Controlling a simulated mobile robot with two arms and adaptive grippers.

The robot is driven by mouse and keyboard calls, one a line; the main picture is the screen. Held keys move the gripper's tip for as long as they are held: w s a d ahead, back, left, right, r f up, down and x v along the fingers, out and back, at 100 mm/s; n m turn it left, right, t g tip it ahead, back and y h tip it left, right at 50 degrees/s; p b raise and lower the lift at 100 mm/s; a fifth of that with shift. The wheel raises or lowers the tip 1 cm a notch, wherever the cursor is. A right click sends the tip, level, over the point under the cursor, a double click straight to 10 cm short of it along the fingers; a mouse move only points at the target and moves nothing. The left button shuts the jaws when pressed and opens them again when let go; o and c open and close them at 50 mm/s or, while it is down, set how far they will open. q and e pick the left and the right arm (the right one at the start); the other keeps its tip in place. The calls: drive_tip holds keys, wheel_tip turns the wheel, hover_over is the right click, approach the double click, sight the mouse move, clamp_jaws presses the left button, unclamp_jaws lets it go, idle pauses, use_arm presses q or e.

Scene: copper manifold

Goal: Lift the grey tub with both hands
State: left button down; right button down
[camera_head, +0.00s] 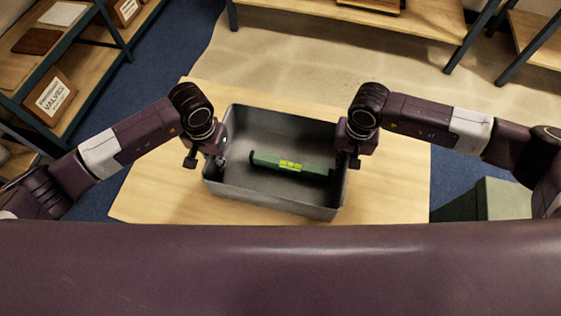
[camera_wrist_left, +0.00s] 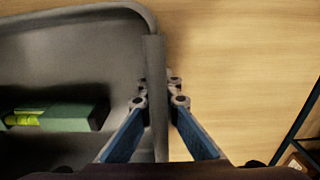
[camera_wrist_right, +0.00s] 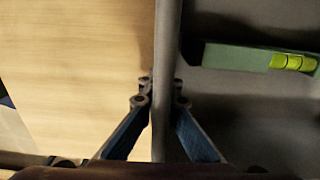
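The grey tub (camera_head: 275,198) is over the wooden table, roughly level; I cannot tell whether its base touches the table. A green spirit level (camera_head: 290,163) with yellow-green vials lies inside it and shows in both wrist views (camera_wrist_left: 65,118) (camera_wrist_right: 240,56). My left gripper (camera_head: 207,161) is at the tub's left wall, with its fingers (camera_wrist_left: 160,92) closed on either side of the wall. My right gripper (camera_head: 346,161) is at the right wall, its fingers (camera_wrist_right: 165,90) likewise closed around it. The fingertips are partly hidden in the head view.
The wooden table (camera_head: 393,190) is bare around the tub. A shelf with a valves box (camera_head: 50,98) stands at the left. A wooden bench (camera_head: 420,18) is at the back. A grey-green box (camera_head: 500,198) stands right of the table.

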use_arm(q)
drive_tip(key=shift+w+r, duration=0.1)
drive_tip(key=shift+r, duration=0.15)
use_arm(e)
drive_tip(key=shift+w+r, duration=0.1)
drive_tip(key=shift+r, duration=0.15)
idle(0.3)
